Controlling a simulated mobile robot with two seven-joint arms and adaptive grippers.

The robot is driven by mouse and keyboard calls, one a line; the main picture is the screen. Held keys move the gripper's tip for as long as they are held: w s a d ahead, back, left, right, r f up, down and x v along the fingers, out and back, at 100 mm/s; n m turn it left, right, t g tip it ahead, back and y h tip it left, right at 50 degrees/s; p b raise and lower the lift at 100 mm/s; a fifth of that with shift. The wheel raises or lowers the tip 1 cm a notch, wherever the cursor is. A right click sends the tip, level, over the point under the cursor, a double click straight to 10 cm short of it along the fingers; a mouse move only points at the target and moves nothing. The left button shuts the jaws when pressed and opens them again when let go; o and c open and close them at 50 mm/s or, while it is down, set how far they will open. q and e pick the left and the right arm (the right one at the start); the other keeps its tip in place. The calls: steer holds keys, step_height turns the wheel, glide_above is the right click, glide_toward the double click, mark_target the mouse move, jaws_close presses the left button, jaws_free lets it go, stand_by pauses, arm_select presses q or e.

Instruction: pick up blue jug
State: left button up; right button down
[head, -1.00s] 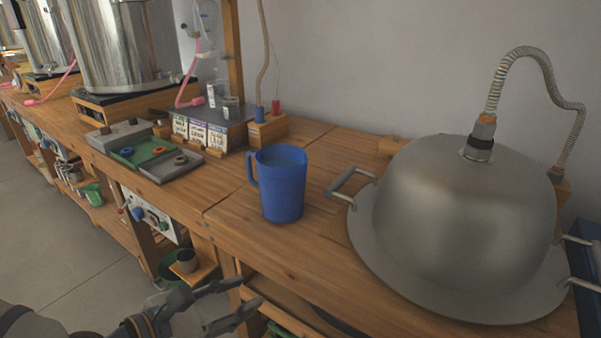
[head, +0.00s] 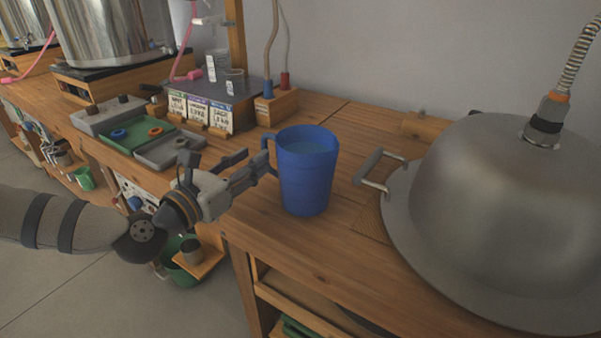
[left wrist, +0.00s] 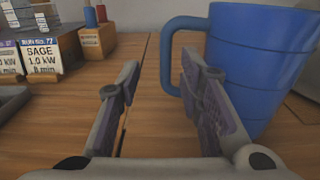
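The blue jug (head: 306,176) stands upright on the wooden bench, its handle on its left side. It also shows at the right of the left wrist view (left wrist: 252,60), with the handle (left wrist: 172,56) just beyond the right finger. My left gripper (head: 258,166) reaches in from the left, close to the jug's handle side. My right gripper is not in view.
A large metal dome (head: 490,200) with a side handle (head: 378,172) stands right of the jug. Small grey and green trays (head: 150,142) and labelled boxes (head: 205,112) lie at the left. The wooden bench (head: 290,250) is clear in front of the jug.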

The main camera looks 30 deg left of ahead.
arm_select(q)
steer(key=w, duration=0.2)
steer(key=w+d, duration=0.1)
steer(key=w, duration=0.1)
steer(key=shift+w+r, duration=0.1)
steer(key=shift+w, duration=0.15)
jaws_close()
steer(key=shift+r, duration=0.25)
